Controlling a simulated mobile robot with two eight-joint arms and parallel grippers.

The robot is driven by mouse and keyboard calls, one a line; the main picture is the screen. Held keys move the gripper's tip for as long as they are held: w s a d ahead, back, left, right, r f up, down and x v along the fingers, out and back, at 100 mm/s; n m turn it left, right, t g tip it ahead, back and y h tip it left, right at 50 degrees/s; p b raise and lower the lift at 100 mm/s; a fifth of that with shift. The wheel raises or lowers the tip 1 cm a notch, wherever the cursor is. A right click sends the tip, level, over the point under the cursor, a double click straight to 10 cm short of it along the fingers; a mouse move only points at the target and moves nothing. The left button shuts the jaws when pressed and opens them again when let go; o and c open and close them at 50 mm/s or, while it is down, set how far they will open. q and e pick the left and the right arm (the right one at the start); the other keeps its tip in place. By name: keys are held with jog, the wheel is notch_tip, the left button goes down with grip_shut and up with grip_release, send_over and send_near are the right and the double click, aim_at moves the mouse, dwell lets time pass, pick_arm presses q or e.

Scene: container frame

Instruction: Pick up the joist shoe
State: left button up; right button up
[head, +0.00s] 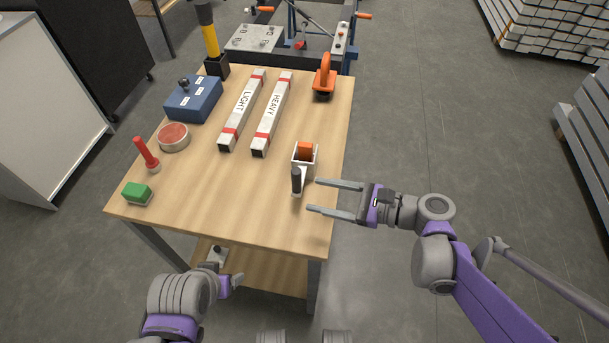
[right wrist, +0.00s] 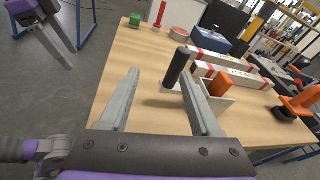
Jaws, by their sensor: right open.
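The joist shoe looks to be the white, open-topped bracket (head: 312,165) with an upright dark handle (head: 296,181) at its front, near the right edge of the wooden table. An orange block (head: 305,150) sits in it. My right gripper (head: 314,195) is open and empty, its fingers pointing left toward the handle from the right. In the right wrist view the handle (right wrist: 177,68) shows between the fingertips, nearer the right finger, which partly hides the white bracket (right wrist: 218,98). My left gripper (head: 232,283) is low at the table's front; its fingers are not clear.
On the wooden table (head: 200,185), bars marked LIGHT (head: 242,110) and HEAVY (head: 272,113) lie behind the bracket. An orange-handled tool (head: 324,77) stands at the back right. A green block (head: 137,193) and red-handled tool (head: 146,154) are left. The front middle is clear.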

aim_at(299, 176)
jog(key=w+a+m, duration=0.1)
jog(key=w+a+y, duration=0.1)
jog(key=w+a+r+m+y+b, duration=0.1)
jog(key=w+a, duration=0.1)
jog(key=shift+m+t, duration=0.3)
jog(key=shift+t, duration=0.1)
pick_arm(q)
notch_tip(299, 176, down, 2)
jog(key=shift+f, duration=0.25)
pick_arm(e)
jog(key=x, duration=0.5)
jog(key=shift+w+a+f, duration=0.1)
jog(key=shift+w+f, duration=0.15)
jog(key=shift+w, duration=0.2)
grip_shut()
dwell(0.5)
